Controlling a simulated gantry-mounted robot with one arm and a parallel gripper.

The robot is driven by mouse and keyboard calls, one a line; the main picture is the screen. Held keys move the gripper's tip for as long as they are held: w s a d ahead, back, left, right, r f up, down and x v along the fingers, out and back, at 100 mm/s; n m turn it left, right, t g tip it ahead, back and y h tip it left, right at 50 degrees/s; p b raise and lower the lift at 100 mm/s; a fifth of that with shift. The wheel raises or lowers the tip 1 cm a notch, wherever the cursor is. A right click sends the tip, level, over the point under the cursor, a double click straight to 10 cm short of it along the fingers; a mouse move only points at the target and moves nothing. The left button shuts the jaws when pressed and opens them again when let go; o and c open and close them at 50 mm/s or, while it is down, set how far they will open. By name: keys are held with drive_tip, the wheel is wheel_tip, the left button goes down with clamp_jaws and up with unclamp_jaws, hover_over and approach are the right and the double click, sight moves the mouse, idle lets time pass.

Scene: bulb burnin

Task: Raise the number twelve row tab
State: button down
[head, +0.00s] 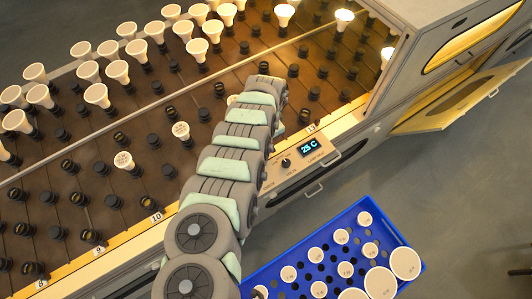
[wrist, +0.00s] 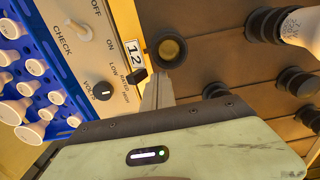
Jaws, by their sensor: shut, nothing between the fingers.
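The number twelve label (wrist: 135,55) is a white plate on the pale front rail in the wrist view; it also shows in the head view (head: 311,128). A small black block (wrist: 137,76), which looks like the row tab, sits just below the label. I cannot tell whether it is up or down. My gripper (wrist: 158,88) is shut and empty. Its fingertips are just right of the black block, over the rail's edge; I cannot tell if they touch it. In the head view my arm hides the gripper.
A control panel (wrist: 85,60) with a knob (wrist: 103,91) and toggle switch (wrist: 78,30) lies left of the tab. A socket (wrist: 168,50) stands close by. A blue crate of bulbs (head: 385,222) is in front. Sockets and bulbs crowd the brown board (head: 75,150).

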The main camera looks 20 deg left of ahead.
wheel_tip(320, 180, up, 6)
drive_tip(key=p, duration=0.5)
drive_tip(key=shift+f, duration=0.1)
idle(0.4)
